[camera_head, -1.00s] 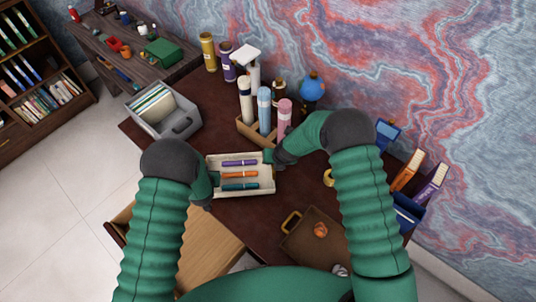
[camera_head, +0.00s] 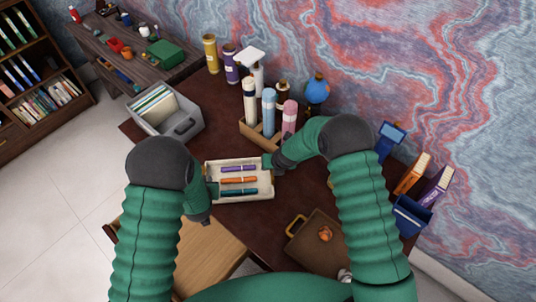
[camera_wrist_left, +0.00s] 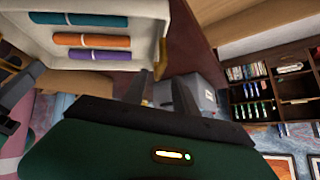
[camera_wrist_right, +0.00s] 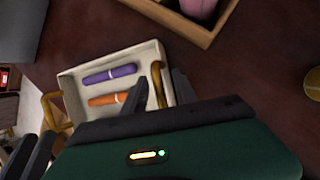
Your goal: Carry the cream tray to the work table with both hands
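The cream tray (camera_head: 268,190) is in the middle of the head view, over the dark red-brown desk. It holds a purple, an orange and a teal pen-like case side by side. My left gripper (camera_head: 208,190) is at its left end and my right gripper (camera_head: 272,163) at its right end. In the left wrist view, the fingers (camera_wrist_left: 160,90) stand around the end of a brass handle. In the right wrist view, the fingers (camera_wrist_right: 168,82) close around the other brass handle (camera_wrist_right: 159,90). The tray's height above the desk is hard to tell.
Upright tubes in a wooden holder (camera_head: 258,135) stand just behind the tray. A grey file box (camera_head: 185,125) is at back left, a brown case (camera_head: 318,250) at front right. A light wooden surface (camera_head: 210,260) is at front left. A dark side table (camera_head: 115,45) with tools stands far left.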

